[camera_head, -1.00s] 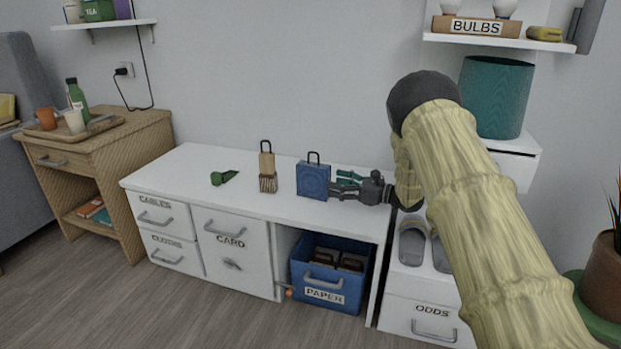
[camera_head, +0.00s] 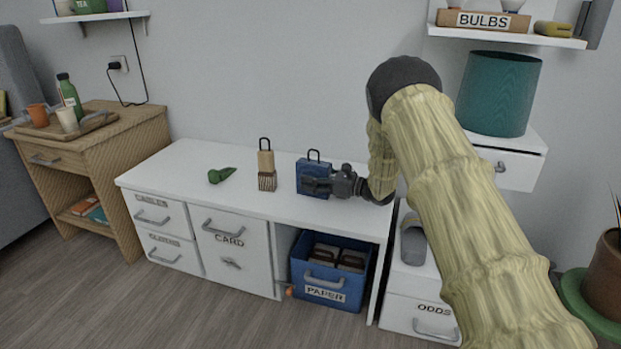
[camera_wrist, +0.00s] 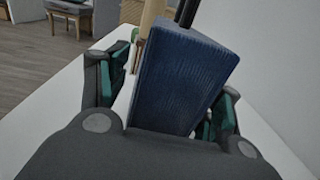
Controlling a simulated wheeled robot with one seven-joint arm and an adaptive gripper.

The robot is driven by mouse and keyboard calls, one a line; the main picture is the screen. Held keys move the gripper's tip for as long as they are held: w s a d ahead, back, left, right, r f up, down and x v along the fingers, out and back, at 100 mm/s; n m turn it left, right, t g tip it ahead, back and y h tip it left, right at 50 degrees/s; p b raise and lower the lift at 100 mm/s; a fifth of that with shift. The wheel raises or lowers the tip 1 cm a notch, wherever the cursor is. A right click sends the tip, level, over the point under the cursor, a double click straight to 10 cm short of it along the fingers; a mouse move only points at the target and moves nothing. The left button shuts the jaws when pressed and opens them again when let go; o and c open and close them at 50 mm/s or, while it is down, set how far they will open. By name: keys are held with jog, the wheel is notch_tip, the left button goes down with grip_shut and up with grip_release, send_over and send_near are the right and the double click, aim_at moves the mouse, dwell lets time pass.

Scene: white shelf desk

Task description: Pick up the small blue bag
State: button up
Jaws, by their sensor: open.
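The small blue bag (camera_head: 314,168) stands upright on the white desk top, its dark handle pointing up. My gripper (camera_head: 318,185) is at the bag from the right and hides part of its front and lower side. In the wrist view the bag (camera_wrist: 180,80) fills the middle, between the two green-padded fingers of my gripper (camera_wrist: 165,95). The fingers are open, one on each side of the bag. A gap shows on the left side; on the right the finger is close to the bag, and I cannot tell whether it touches.
A tan bag with a striped lower part (camera_head: 266,172) stands left of the blue bag. A green object (camera_head: 221,175) lies farther left on the desk (camera_head: 190,165). A teal bin (camera_head: 499,95) stands at the right. A blue PAPER box (camera_head: 318,290) sits below the desk top.

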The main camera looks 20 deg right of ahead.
jog(key=shift+a, duration=0.15)
jog(key=c, duration=1.1)
jog(key=shift+r, duration=0.1)
jog(key=shift+c, duration=0.2)
